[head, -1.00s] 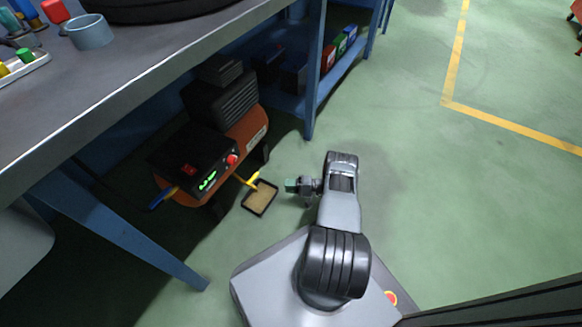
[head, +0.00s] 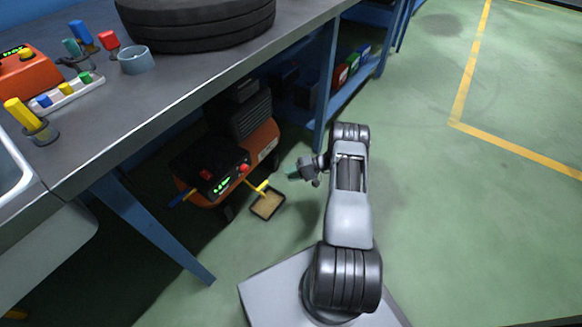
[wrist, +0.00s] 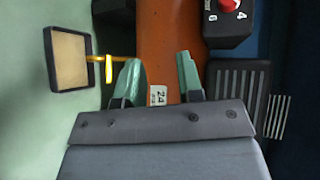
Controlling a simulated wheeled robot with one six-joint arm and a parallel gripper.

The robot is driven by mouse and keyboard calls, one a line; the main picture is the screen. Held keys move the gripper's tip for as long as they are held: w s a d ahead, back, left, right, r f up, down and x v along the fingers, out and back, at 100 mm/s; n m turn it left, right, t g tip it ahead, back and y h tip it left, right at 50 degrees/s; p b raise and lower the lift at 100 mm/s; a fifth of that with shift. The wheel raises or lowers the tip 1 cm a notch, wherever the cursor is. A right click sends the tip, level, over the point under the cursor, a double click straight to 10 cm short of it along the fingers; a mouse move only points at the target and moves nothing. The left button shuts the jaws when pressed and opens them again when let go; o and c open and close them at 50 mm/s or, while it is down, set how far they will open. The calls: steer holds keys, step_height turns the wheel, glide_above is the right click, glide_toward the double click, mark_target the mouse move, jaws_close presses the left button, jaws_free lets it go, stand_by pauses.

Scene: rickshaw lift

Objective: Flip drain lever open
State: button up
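The yellow drain lever (head: 263,187) sticks out low from the side of the orange compressor tank (head: 265,140), under the workbench. It also shows in the wrist view as a yellow T-shaped piece (wrist: 109,66), between the tank and a small tray (wrist: 53,60). My gripper (head: 291,172) is to the right of the lever in the head view, apart from it. In the wrist view my gripper (wrist: 160,76) has its two green fingers spread with nothing held between them. The lever lies just left of the left finger.
The small tan tray (head: 268,204) lies on the floor below the lever. A black control box with a red knob (head: 244,168) sits on the compressor. The bench leg (head: 150,235) stands at left. Green floor is clear at right.

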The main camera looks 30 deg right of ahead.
steer(key=shift+w+a+r+g+p, duration=0.1)
steer(key=shift+r+g+p, duration=0.1)
steer(key=shift+r, duration=0.5)
steer(key=shift+a+r+g+p, duration=0.1)
steer(key=shift+r+p, duration=0.1)
steer(key=shift+r, duration=0.5)
